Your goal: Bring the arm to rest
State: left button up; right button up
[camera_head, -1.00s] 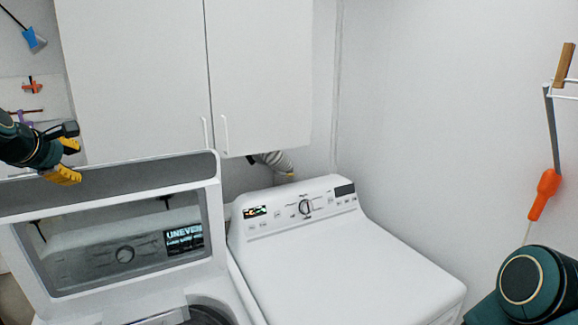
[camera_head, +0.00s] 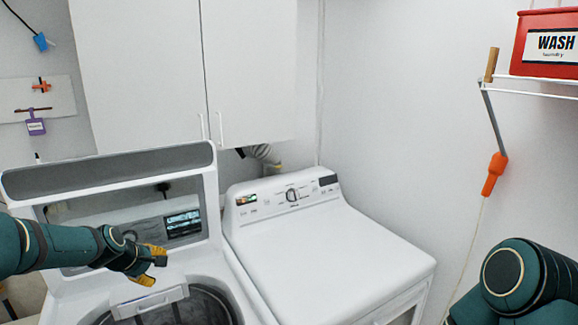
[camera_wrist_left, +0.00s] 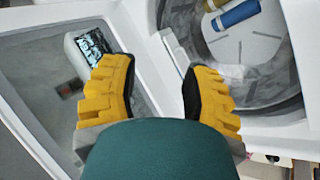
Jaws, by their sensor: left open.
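The washer's open drum (camera_head: 190,305) lies below and to the right of the gripper. In the left wrist view a blue cylinder (camera_wrist_left: 238,14) and a yellow cylinder (camera_wrist_left: 224,3) lie inside the drum. Part of my right arm shows at the lower right of the head view; its gripper is out of frame.
A closed white dryer (camera_head: 325,255) stands right of the washer. White cabinets (camera_head: 140,70) hang above. A wire shelf (camera_head: 535,93) with a red WASH box (camera_head: 550,50) and an orange-handled tool (camera_head: 494,174) are at the right. The space above the dryer is clear.

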pick_arm(q)
jog(key=s+d+f+m+g+h, duration=0.1)
jog(key=s+d+f+m, duration=0.2)
jog(key=s+d+f, duration=0.35)
jog(key=s+d+f+m+g, duration=0.2)
jog(key=s+d+f+m, duration=0.1)
jog(key=d+f, duration=0.65)
jog(key=s+d+f+m+g+h, duration=0.1)
jog(key=s+d+f+m, duration=0.3)
jog(key=s, duration=0.5)
jog(key=s+d+f+m+g+h, duration=0.1)
jog(key=s+d+f+m, duration=0.2)
jog(key=s+d+f, duration=0.4)
notch_tip(320, 180, down, 11)
jog(key=s+b, duration=0.2)
jog(key=b, duration=0.9)
jog(key=shift+a+f+g+b, duration=0.2)
jog(key=shift+a+g+b, duration=0.1)
jog(key=o, duration=0.9)
